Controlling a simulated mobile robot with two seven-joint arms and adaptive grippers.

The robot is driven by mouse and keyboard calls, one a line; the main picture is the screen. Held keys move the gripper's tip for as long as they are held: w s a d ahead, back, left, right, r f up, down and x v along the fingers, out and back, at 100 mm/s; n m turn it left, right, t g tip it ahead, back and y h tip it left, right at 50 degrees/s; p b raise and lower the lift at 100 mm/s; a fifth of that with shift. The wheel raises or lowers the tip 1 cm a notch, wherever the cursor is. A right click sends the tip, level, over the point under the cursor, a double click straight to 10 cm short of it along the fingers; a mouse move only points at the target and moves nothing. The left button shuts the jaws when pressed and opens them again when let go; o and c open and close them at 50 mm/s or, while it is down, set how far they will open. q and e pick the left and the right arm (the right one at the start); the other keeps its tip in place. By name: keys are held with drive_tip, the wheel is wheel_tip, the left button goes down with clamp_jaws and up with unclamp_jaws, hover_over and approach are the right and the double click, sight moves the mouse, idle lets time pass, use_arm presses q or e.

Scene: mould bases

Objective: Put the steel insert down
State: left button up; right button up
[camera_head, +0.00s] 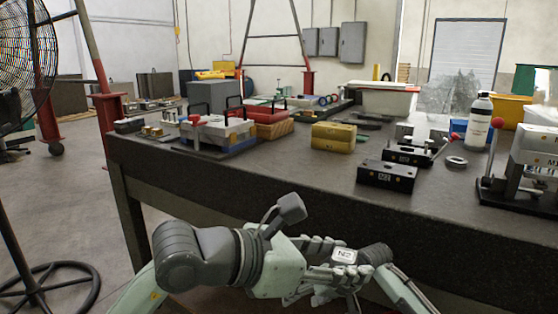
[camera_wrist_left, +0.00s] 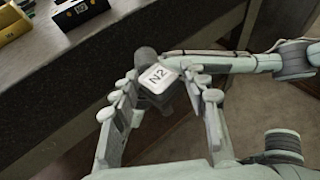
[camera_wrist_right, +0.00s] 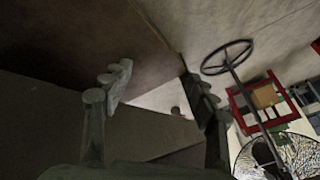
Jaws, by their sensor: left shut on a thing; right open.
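The steel insert (camera_head: 343,256), a small block with a white top marked N2, is held off the table in front of its near edge. It also shows in the left wrist view (camera_wrist_left: 159,77), tilted between the fingertips. My left gripper (camera_wrist_left: 160,82) is shut on it. My right gripper (camera_wrist_right: 158,84) is open and empty below the table level; its fingers are not clearly told apart in the head view. A black mould base (camera_head: 386,176) with a small pale label stands near the table's front edge, with another black base (camera_head: 408,156) behind it.
The dark table (camera_head: 290,185) has bare room left of the black bases. A tray with handled blocks (camera_head: 218,130) is at left.

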drive_tip(key=a+r+n, duration=0.1)
drive_tip(key=a+r, duration=0.2)
drive_tip(key=r, duration=1.1)
drive_tip(key=shift+w+a+r+n+g+y, duration=0.25)
drive_tip(key=shift+a+r+n+g+y, duration=0.05)
drive_tip(key=shift+a+r+g, duration=0.1)
drive_tip(key=shift+f, duration=0.1)
